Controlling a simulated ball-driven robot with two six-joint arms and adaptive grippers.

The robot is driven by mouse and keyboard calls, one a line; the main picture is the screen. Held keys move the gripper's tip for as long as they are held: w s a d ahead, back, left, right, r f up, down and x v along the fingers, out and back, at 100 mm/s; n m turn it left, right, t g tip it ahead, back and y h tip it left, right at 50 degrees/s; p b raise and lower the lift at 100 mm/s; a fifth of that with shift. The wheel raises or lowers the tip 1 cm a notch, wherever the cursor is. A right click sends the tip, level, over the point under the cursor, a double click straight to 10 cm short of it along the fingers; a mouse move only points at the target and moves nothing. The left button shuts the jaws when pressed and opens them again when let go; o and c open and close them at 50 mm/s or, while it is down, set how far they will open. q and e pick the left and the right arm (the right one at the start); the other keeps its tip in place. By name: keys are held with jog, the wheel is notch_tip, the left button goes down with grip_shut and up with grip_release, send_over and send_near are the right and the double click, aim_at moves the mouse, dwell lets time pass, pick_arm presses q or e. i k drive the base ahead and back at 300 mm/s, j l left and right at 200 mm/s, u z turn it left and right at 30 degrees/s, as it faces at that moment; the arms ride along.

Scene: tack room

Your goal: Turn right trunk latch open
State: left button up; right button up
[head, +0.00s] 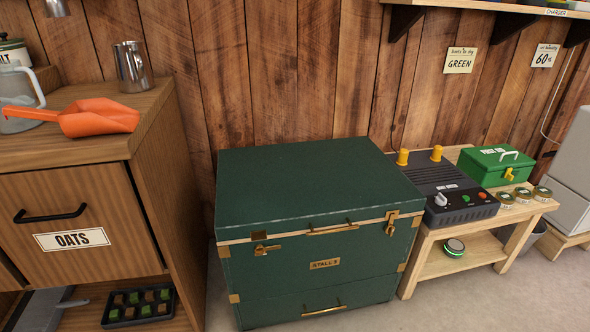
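The dark green trunk (300,190) stands on the floor against the wooden wall, its lid down. The right trunk latch (391,219) is a small brass fitting near the front right corner, just below the lid; its plate looks upright. The left trunk latch (266,249) is brass too, and its turning piece lies about level. A brass handle (333,229) sits on the front edge between them, above a name plate reading STALL 5 (324,265). Neither of my grippers shows in the head view.
A wooden cabinet (70,195) labelled OATS stands left of the trunk, with an orange scoop (100,118) and metal jug (133,68) on top. A low bench (450,233) close on the right holds a dark device (455,190) and green box (497,164). Floor is clear at lower right.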

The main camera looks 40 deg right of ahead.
aim_at(389, 229)
jog(key=z, duration=1.3)
